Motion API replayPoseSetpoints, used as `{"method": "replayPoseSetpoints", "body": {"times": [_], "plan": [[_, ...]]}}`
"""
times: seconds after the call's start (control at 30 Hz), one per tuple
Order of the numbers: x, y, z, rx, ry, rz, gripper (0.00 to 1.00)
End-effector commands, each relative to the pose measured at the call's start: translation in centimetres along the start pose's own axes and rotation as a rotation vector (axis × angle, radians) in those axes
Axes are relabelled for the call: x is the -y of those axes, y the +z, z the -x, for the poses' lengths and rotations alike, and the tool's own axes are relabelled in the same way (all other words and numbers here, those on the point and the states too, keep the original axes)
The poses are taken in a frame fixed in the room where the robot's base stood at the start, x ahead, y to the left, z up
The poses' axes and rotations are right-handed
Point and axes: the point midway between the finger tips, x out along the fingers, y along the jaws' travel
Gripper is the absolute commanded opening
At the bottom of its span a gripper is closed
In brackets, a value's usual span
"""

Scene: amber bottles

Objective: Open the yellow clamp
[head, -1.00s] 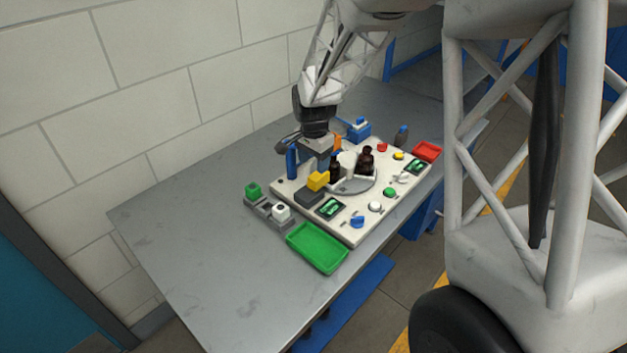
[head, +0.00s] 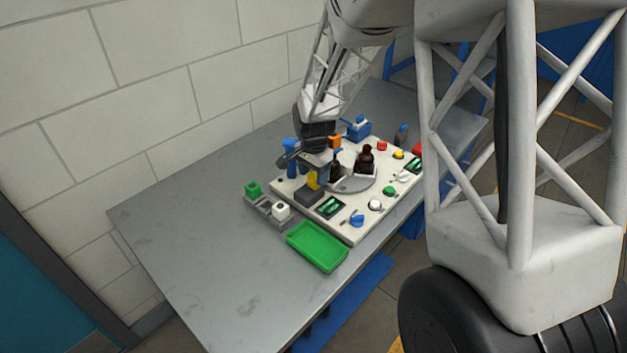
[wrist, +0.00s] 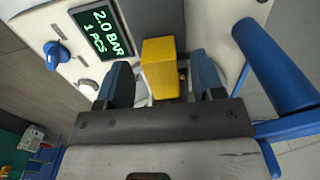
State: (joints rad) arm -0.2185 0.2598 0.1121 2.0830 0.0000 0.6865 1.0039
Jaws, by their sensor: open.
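The yellow clamp (head: 313,181) is a small yellow block on a dark grey base, near the left end of the white board (head: 347,231). In the wrist view the clamp (wrist: 160,68) stands between the two blue-grey fingers of my gripper (wrist: 162,82). The fingers are open, one on each side of it, with a visible gap at least on the left. In the head view my gripper (head: 316,172) is right at the clamp and hides part of it. Whether either finger touches it I cannot tell.
A green display (wrist: 102,32) and a blue knob (wrist: 57,54) are beside the clamp. A blue post with a bar (wrist: 270,65) stands close on the right. Amber bottles (head: 366,160) stand on the round grey plate behind. A green tray (head: 317,247) lies in front.

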Motion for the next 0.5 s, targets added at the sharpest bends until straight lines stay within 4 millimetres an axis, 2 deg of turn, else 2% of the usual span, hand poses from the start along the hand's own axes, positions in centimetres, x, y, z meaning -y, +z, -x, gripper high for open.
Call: {"method": "replayPoseSetpoints", "body": {"times": [0.2, 0.5], "plan": [[0.0, 0.0, -2.0, 0.001, 0.001, 0.000, 0.62], [0.0, 0.0, -2.7, 0.000, 0.000, 0.000, 0.62]]}}
